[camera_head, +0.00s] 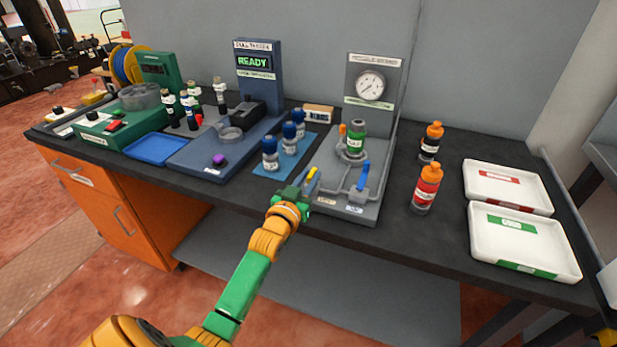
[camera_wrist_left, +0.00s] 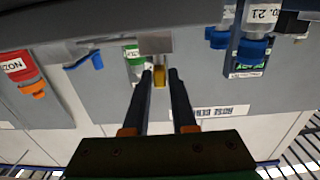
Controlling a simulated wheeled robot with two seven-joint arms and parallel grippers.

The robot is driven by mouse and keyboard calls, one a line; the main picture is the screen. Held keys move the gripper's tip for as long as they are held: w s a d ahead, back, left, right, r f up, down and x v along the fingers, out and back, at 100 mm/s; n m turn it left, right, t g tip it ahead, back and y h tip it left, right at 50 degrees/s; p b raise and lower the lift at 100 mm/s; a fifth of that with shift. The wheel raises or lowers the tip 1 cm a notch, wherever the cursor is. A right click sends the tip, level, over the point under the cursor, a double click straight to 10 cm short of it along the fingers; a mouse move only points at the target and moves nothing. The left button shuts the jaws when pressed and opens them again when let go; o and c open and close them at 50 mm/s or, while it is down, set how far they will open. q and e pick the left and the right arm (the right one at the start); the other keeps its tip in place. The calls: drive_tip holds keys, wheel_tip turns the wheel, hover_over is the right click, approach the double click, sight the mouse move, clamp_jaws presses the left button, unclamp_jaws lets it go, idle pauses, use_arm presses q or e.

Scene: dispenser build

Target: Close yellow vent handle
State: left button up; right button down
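The yellow vent handle (camera_head: 312,174) stands at the front left of the grey gauge station (camera_head: 345,211). My left gripper (camera_head: 306,184) reaches it from the front. In the left wrist view, the yellow handle (camera_wrist_left: 160,75) shows between the two dark fingertips of my left gripper (camera_wrist_left: 160,74). The fingers are apart, with a narrow gap visible beside the handle, so the gripper looks open around it. Contact cannot be made out. My right gripper is not in view.
A blue handle (camera_head: 363,176) stands to the right on the same station, below the gauge (camera_head: 370,85). A green-banded bottle (camera_head: 356,137) sits behind. Blue-capped bottles (camera_head: 270,154) stand left. A red bottle (camera_head: 426,188) and white trays (camera_head: 485,249) are right.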

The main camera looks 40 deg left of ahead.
use_arm(q)
drive_tip(key=shift+o, duration=1.1)
drive_tip(key=shift+w+f, duration=0.15)
drive_tip(key=shift+w+a+f, duration=0.1)
drive_tip(key=shift+w, duration=0.05)
drive_tip(key=v, duration=0.7)
